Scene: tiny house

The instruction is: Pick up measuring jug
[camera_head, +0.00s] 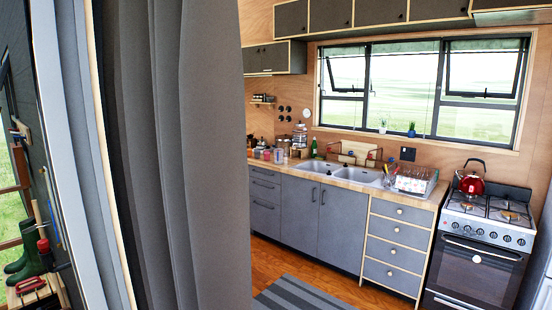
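I cannot pick out a measuring jug for certain. A clear glass vessel (299,136) stands at the back of the wooden counter (350,186), left of the sink (330,172). Several small jars and cups (267,155) stand at the counter's left end, too small to tell apart. Neither of my grippers is in view.
A stove (480,245) with a red kettle (471,184) stands at the right. A dish rack (412,180) sits beside the sink. A striped rug (300,295) lies on the wooden floor before the grey cabinets (318,222). The curtain blocks the near left.

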